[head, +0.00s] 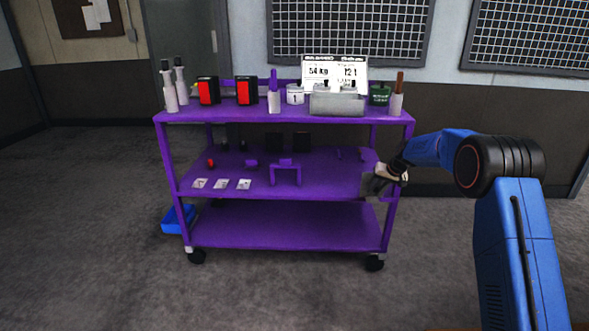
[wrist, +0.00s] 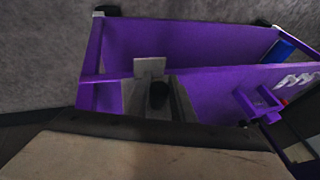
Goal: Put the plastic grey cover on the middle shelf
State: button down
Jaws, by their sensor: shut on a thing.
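The purple cart's middle shelf (head: 325,180) shows between the upper and lower shelves in the head view. My gripper (head: 386,177) is at the shelf's right front corner, beside the right post, and is shut on the grey cover (head: 371,186). The cover looks like a small, flat grey piece and hangs at the shelf's front edge. I cannot tell whether it touches the shelf. In the wrist view a light grey part of it (wrist: 150,66) shows beyond the fingers against the purple cart. The rest is hidden by my gripper.
A purple bracket (head: 286,173) and several white cards (head: 221,184) lie on the middle shelf. Dark blocks stand at its back. The shelf's right front part is mostly clear. Bottles, red-fronted boxes and a grey casting (head: 337,103) fill the top shelf. The bottom shelf (head: 285,226) is empty.

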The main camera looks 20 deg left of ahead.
aim_at(365, 186)
jog(key=w+a, duration=0.3)
jog(key=a, duration=0.1)
jog(key=w+a, duration=0.4)
jog(key=a, duration=0.1)
jog(key=w+a, duration=0.4)
jog(key=a, duration=0.1)
jog(key=shift+a+r, duration=0.1)
jog(key=shift+a, duration=0.1)
jog(key=shift+f, duration=0.75)
jog(key=c, duration=1.5)
grip_release()
jog(key=shift+f, duration=0.15)
jog(key=shift+v, duration=0.8)
jog(key=shift+s+d, duration=1.2)
jog(key=shift+d, duration=0.35)
jog(key=shift+s+d, duration=1.2)
jog(key=shift+d, duration=0.4)
jog(key=shift+s+d, duration=1.15)
jog(key=shift+d, duration=0.4)
